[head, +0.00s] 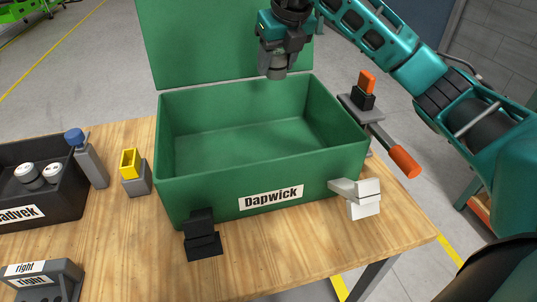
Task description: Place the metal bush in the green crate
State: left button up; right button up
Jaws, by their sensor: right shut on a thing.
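The green crate (335,160), labelled "Dapwick", stands open on the wooden table with its lid raised at the back. Its visible inside is empty. My right gripper (277,66) comes in from the upper right and points down above the crate's back edge. It is shut on a grey metal bush (277,72), which hangs between the fingertips, above the crate's rim. My left gripper is out of view.
A black bin (70,200) holding metal bushes stands at the left. A grey bottle-like piece (90,162), a yellow-topped block (132,170), a black bracket (203,238) and a white bracket (360,198) surround the crate. An orange-handled clamp (400,158) is at the right. A grey "right" fixture (60,278) lies front left.

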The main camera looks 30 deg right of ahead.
aim_at(272, 145)
notch_tip(272, 145, down, 20)
jog(key=shift+r, duration=0.1)
dwell(0.4)
jog(key=shift+f+b, duration=0.25)
jog(key=shift+b, duration=0.2)
jog(key=o, duration=1.2)
jog(key=shift+r, duration=0.1)
jog(key=shift+s+r, duration=0.15)
jog(key=shift+r, duration=0.4)
jog(key=v, duration=1.1)
jog(key=shift+r, duration=0.1)
jog(key=shift+a, duration=0.1)
